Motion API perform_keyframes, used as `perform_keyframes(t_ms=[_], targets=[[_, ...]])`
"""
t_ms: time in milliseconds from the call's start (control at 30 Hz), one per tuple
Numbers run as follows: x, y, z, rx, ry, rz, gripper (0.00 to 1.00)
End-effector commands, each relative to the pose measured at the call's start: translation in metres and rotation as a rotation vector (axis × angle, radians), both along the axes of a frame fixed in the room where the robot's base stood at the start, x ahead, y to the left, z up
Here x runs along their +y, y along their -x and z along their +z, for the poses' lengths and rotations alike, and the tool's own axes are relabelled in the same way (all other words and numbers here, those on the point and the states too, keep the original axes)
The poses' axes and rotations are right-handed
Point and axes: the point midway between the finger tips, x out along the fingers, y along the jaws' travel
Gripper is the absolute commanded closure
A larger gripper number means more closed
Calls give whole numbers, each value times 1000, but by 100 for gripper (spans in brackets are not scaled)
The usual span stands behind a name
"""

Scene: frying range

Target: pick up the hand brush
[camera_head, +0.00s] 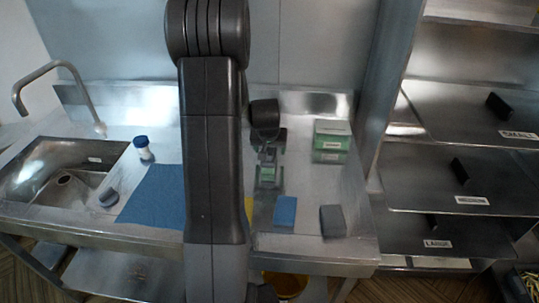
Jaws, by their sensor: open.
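My gripper (268,158) is open over the middle of the steel counter, below the dark wrist. A small green and dark thing (268,174) shows just under and between its fingers; it may be the hand brush, but it is small and partly covered. I cannot tell whether the fingers touch it. A dark grey rounded thing (109,197) lies beside the sink, and its kind is also unclear. My arm hides a strip of the counter to the left of the gripper.
A blue sponge-like block (285,212) and a grey block (332,221) lie near the front edge. Green-and-white boxes (331,141) stand behind them. At left are a blue cloth (155,196), a blue-capped bottle (143,148) and the sink (62,172). Labelled shelves (460,183) stand at right.

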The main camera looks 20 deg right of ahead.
Motion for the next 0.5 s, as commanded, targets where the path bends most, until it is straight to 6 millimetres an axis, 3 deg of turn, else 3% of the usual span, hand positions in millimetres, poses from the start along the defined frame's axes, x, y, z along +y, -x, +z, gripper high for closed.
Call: perform_keyframes(t_ms=[500], targets=[[0, 0, -4, 1, 0, 0, 31]])
